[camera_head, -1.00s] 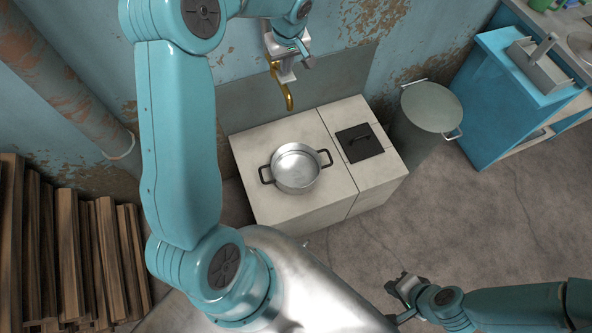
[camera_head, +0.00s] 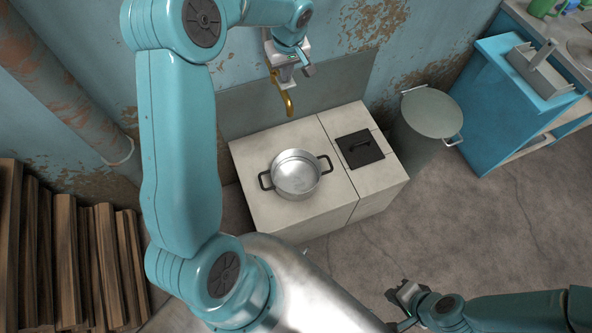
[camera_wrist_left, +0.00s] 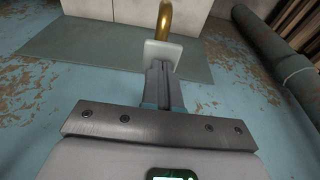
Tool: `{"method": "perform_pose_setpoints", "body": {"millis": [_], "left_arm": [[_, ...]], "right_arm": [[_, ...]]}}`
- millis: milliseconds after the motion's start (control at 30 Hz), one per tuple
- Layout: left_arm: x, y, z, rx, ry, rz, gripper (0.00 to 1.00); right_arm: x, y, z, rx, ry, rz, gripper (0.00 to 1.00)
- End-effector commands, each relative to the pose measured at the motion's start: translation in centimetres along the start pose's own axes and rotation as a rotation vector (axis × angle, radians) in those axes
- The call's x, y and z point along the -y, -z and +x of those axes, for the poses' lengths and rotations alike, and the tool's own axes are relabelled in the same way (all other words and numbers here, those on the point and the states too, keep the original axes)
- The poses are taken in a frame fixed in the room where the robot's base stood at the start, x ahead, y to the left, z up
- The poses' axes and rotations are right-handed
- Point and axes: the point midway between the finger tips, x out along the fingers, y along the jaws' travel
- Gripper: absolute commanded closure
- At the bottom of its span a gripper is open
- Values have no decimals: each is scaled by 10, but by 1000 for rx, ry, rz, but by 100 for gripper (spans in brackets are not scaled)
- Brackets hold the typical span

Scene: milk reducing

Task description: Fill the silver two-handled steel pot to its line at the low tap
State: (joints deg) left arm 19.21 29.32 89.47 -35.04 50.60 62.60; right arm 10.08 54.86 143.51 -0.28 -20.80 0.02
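The silver two-handled steel pot (camera_head: 296,174) stands upright on the pale block counter, its dark handles to left and right. Its inside looks bare and I see no water in it. The brass tap (camera_head: 289,103) hangs from the wall behind the pot, its spout bent down; it also shows at the top of the left wrist view (camera_wrist_left: 165,18). My left gripper (camera_head: 285,74) is at the tap's upper part. In the left wrist view its fingers (camera_wrist_left: 162,55) look together; any grip on the tap is unclear. My right gripper (camera_head: 396,306) is open and empty, low above the floor.
The counter (camera_head: 290,222) has a dark square lid (camera_head: 359,149) right of the pot. A grey bin (camera_head: 432,112) with handles stands further right, then a blue cabinet (camera_head: 510,110). Stacked planks (camera_head: 70,250) fill the left. The floor at right is clear.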

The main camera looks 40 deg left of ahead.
Motion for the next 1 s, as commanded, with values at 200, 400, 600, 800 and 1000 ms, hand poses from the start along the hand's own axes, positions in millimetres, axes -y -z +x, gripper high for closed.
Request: {"method": "perform_pose_setpoints", "body": {"millis": [200, 400, 600, 800, 1000], "left_arm": [[0, -2, 8, 0, 0, 0, 100], [0, -3, 14, 0, 0, 0, 100], [0, -4, 20, 0, 0, 0, 100], [0, -5, 26, 0, 0, 0, 100], [0, -6, 32, 0, 0, 0, 100]], "right_arm": [[-3, 0, 8, 0, 0, 0, 100], [-5, 0, 13, 0, 0, 0, 100], [-7, 0, 18, 0, 0, 0, 100], [-9, 0, 24, 0, 0, 0, 100], [-11, 1, 29, 0, 0, 0, 100]]}}
